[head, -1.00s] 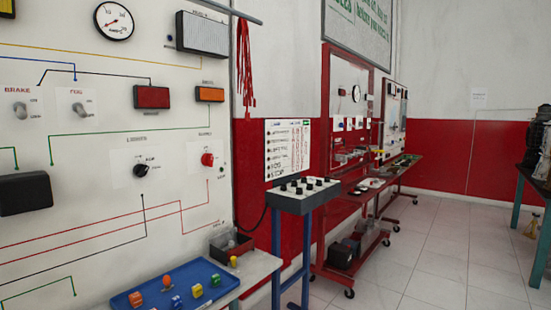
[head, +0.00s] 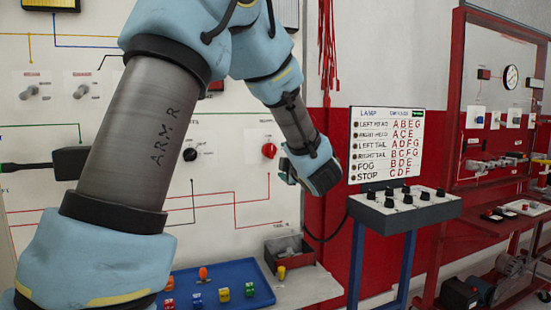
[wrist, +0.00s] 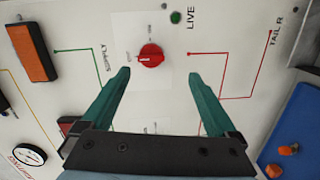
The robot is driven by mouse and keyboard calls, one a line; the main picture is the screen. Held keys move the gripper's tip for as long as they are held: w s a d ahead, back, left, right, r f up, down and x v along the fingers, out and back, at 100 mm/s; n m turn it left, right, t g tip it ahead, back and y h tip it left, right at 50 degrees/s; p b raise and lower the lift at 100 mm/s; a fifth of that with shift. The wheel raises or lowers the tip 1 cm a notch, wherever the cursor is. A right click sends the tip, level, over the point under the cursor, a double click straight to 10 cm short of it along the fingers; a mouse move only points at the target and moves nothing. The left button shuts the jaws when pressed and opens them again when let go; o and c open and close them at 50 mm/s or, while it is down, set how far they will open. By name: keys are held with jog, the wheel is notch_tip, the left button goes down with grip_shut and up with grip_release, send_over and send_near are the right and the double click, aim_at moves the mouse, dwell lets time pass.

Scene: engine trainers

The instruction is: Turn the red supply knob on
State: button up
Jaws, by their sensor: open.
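The red supply knob (head: 269,151) is on the white wall board, to the right of the black lights knob (head: 190,154). In the wrist view, which is turned on its side, the red knob (wrist: 151,56) sits just beyond the fingertips, near the middle. My gripper (wrist: 159,76) is open, with one green finger on each side of the knob's line and nothing between them. The knob looks apart from both fingers. In the head view my wrist hangs right of the knob; the fingers are mostly hidden. The small marks around the knob are too blurred to read.
A green LIVE lamp (wrist: 175,17) is close to the knob. Below the board are a blue tray (head: 232,301) with small coloured parts and an open bin (head: 290,256). A switch box on a blue stand (head: 405,208) is to the right.

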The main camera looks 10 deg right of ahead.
aim_at(272, 152)
jog(key=w+p, duration=0.1)
jog(key=w, duration=0.2)
jog(key=w+n+y+p, duration=0.1)
jog(key=w, duration=0.2)
jog(key=w+a+r+n+p, duration=0.1)
jog(key=w, duration=0.2)
jog(key=shift+w+t+y, duration=0.3)
jog(key=c, duration=1.4)
